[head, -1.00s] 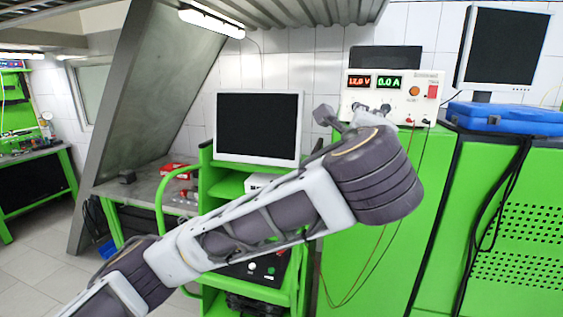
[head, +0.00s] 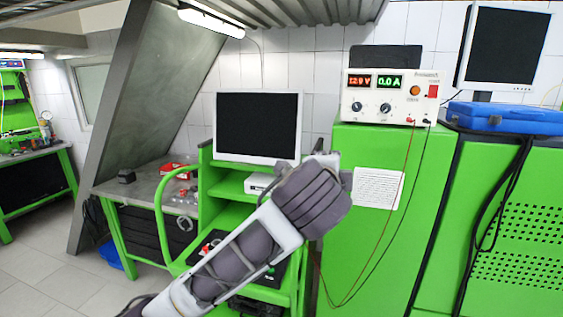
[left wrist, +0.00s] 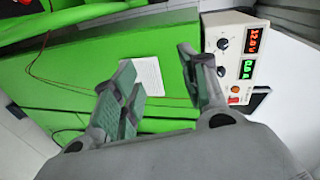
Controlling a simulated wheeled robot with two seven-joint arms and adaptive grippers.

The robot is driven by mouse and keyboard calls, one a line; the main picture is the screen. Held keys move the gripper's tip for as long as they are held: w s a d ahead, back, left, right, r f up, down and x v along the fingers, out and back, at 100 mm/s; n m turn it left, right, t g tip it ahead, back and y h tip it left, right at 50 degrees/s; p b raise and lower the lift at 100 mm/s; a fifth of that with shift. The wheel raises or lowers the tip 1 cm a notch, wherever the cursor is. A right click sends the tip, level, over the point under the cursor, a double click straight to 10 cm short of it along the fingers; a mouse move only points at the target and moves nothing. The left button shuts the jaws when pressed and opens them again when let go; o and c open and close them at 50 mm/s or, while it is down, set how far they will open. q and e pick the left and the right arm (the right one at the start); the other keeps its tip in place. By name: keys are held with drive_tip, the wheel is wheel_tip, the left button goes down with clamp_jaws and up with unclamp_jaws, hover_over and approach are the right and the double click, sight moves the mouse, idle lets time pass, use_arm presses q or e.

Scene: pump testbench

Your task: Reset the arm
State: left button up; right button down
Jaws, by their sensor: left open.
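My left arm comes in from the lower left of the head view and reaches up toward the green cabinet (head: 385,240). Its gripper is mostly hidden behind the wrist in that view. The left wrist view shows my left gripper (left wrist: 156,60), its two fingers spread apart with nothing between them. Beyond the fingers are the cabinet's green face, a white paper sheet (left wrist: 140,76) on it, and the white power supply (left wrist: 233,52). In the head view the power supply (head: 392,90) stands on the cabinet with lit red and green displays. My right gripper is not in view.
A green cart (head: 215,195) with a monitor (head: 258,125) stands behind my arm. Red and black leads (head: 408,165) hang from the power supply down the cabinet front. A blue case (head: 505,118) lies on the right cabinet. A metal workbench (head: 145,187) is at left.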

use_arm(q)
drive_tip(key=s+a+f+n+g+y, duration=0.1)
drive_tip(key=a+f+n+g, duration=0.3)
drive_tip(key=f, duration=0.6)
drive_tip(key=s+a+f+n, duration=0.1)
drive_tip(key=a+f+n, duration=0.2)
drive_tip(key=a+f, duration=0.5)
drive_tip(key=s+a+f+n+g+y, duration=0.1)
drive_tip(key=a+f+n, duration=0.25)
drive_tip(key=f, duration=0.75)
drive_tip(key=s+a+f+n+g+y, duration=0.2)
drive_tip(key=s+a+f+n+g, duration=0.5)
drive_tip(key=s+a+f, duration=1.15)
drive_tip(key=s+d+f+b, duration=0.1)
drive_tip(key=s+f, duration=0.1)
drive_tip(key=f, duration=1.7)
drive_tip(key=s+d+f+b, duration=0.1)
drive_tip(key=s+f, duration=0.1)
drive_tip(key=f, duration=1.6)
drive_tip(key=s+a+f+b, duration=0.1)
drive_tip(key=s+a+f, duration=0.1)
drive_tip(key=s+f, duration=0.8)
drive_tip(key=s+a+f+g+b, duration=0.1)
drive_tip(key=s+a+f, duration=0.1)
drive_tip(key=s+f, duration=0.9)
drive_tip(key=shift+s+a+f+y, duration=0.15)
drive_tip(key=shift+s+a+y, duration=0.15)
drive_tip(key=shift+s, duration=0.25)
